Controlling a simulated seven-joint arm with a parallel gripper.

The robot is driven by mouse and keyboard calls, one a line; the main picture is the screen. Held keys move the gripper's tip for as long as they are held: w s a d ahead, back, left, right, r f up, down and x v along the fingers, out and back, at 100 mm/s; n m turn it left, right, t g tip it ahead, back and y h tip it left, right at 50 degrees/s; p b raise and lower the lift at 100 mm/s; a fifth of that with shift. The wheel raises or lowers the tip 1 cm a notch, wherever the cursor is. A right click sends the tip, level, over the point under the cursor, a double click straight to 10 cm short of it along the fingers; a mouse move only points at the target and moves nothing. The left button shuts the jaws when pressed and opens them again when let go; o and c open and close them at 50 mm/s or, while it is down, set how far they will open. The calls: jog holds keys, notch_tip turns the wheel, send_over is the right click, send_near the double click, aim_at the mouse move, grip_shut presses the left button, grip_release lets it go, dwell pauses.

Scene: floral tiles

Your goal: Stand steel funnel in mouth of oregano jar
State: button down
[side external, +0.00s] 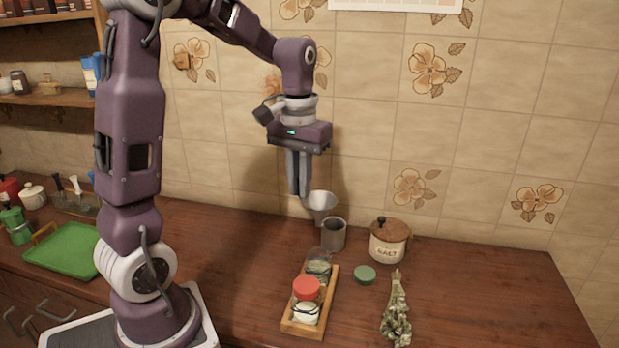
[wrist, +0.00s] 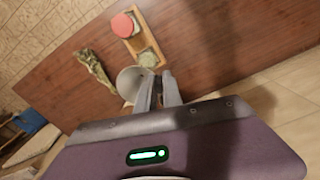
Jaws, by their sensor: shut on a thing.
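The steel funnel (side external: 321,205) is at the tips of my gripper (side external: 305,194), wide mouth up, seemingly above the counter near the wall. My gripper is shut on its rim. The funnel (wrist: 130,80) also shows beside my fingertips (wrist: 162,78) in the wrist view. The oregano jar, which I take to be the open glass jar with green contents (side external: 318,264), stands in the far end of a wooden rack (side external: 288,326), apart from the funnel. It also shows in the wrist view (wrist: 151,59). The funnel's spout is hard to see.
A grey metal cup (side external: 333,235) stands behind the rack. A red-lidded jar (side external: 306,298) fills the rack's near end. A green lid (side external: 364,275), a salt pot (side external: 388,244) and a dried herb bundle (side external: 396,315) lie to the right. The far right counter is clear.

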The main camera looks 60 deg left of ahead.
aim_at(317, 204)
jog(key=shift+f, duration=2.9)
jog(key=shift+f, duration=2.1)
jog(key=c, duration=1.4)
grip_release()
jog(key=shift+w+r, duration=0.1)
jog(key=shift+r, duration=2.85)
